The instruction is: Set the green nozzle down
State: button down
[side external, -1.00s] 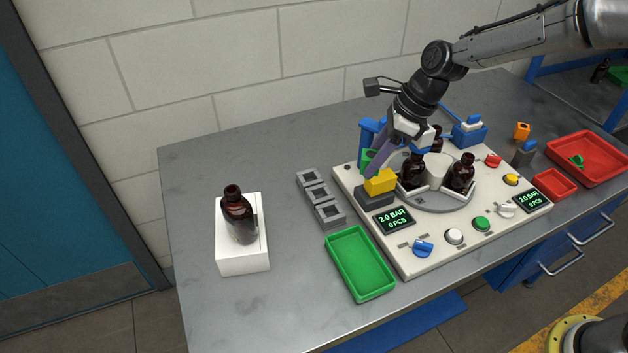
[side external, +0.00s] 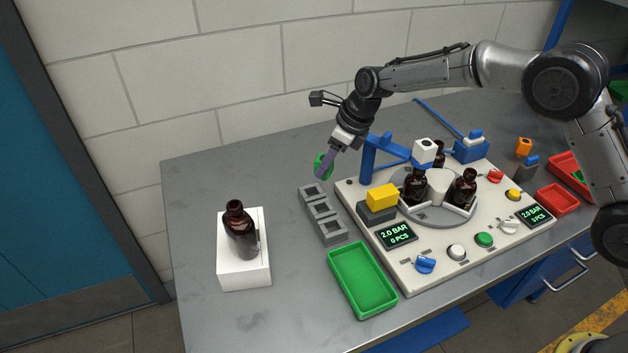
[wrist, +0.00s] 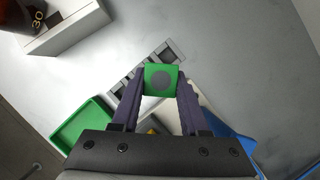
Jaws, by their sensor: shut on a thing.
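My gripper (side external: 326,160) is shut on the green nozzle (side external: 320,168), a small green block. In the wrist view, the green nozzle (wrist: 161,80) sits between the two purple fingers (wrist: 161,88), with a dark round mark on the face toward the camera. The nozzle is in the air near the far end of a row of grey square holders (side external: 320,209). The holders show open tops in the side view. In the wrist view the row (wrist: 150,66) lies partly hidden behind the nozzle and fingers.
A white machine panel (side external: 440,265) with amber bottles and a blue post (side external: 368,158) stands right of the holders. A green tray (side external: 362,279) is in front. A white block (side external: 244,272) carrying an amber bottle (side external: 241,230) stands left. The table between is bare.

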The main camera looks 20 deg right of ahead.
jog(key=w+f, duration=0.1)
jog(key=w+a+f, duration=0.1)
jog(key=f, duration=0.1)
jog(key=w+f, duration=0.1)
jog(key=f, duration=0.1)
jog(key=shift+w+a, duration=0.2)
jog(key=shift+w, duration=0.1)
jog(key=shift+f, duration=1.55)
jog(key=shift+f, duration=0.45)
jog(key=shift+c, duration=2.1)
grip_release()
jog(key=shift+r, duration=0.15)
jog(key=shift+r, duration=0.3)
jog(key=v, duration=1.2)
